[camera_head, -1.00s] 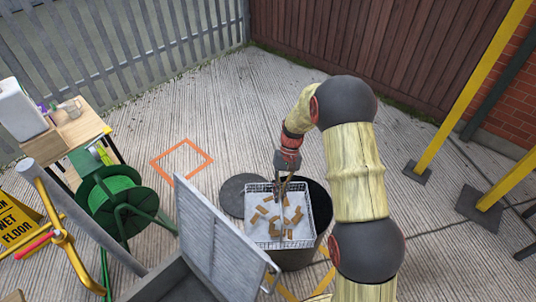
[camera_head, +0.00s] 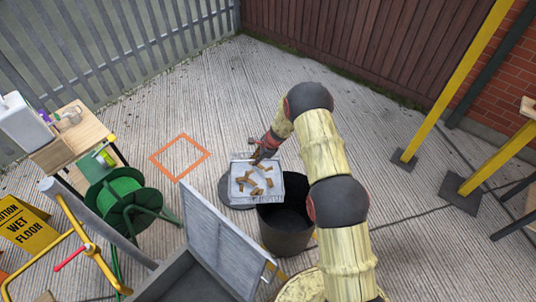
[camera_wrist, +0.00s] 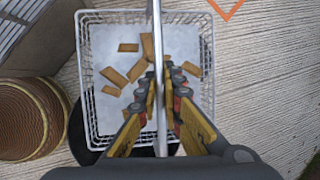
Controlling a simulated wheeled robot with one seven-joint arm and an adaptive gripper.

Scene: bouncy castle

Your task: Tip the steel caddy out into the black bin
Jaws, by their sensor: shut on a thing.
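The steel caddy (camera_head: 241,170) is a wire basket with a pale liner and several loose brown wooden pieces (camera_head: 257,182) inside. It looks near level in the head view. My gripper (camera_head: 258,158) is shut on the thin bar of the caddy's handle, which runs up the middle of the wrist view (camera_wrist: 157,60). The black bin (camera_head: 285,238) stands open below and to the right of the caddy. Its dark mouth shows mostly clear, with the caddy overlapping its left rear rim in the picture. In the wrist view the caddy's wire rim (camera_wrist: 210,65) surrounds the pieces.
A dark round disc (camera_head: 228,199) lies on the ground left of the bin. A grey box with a raised lid (camera_head: 222,240) stands in front. A green reel (camera_head: 122,204), a wooden table (camera_head: 75,136) and a yellow wet-floor sign (camera_head: 24,226) are at left. An orange square (camera_head: 180,157) marks clear ground.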

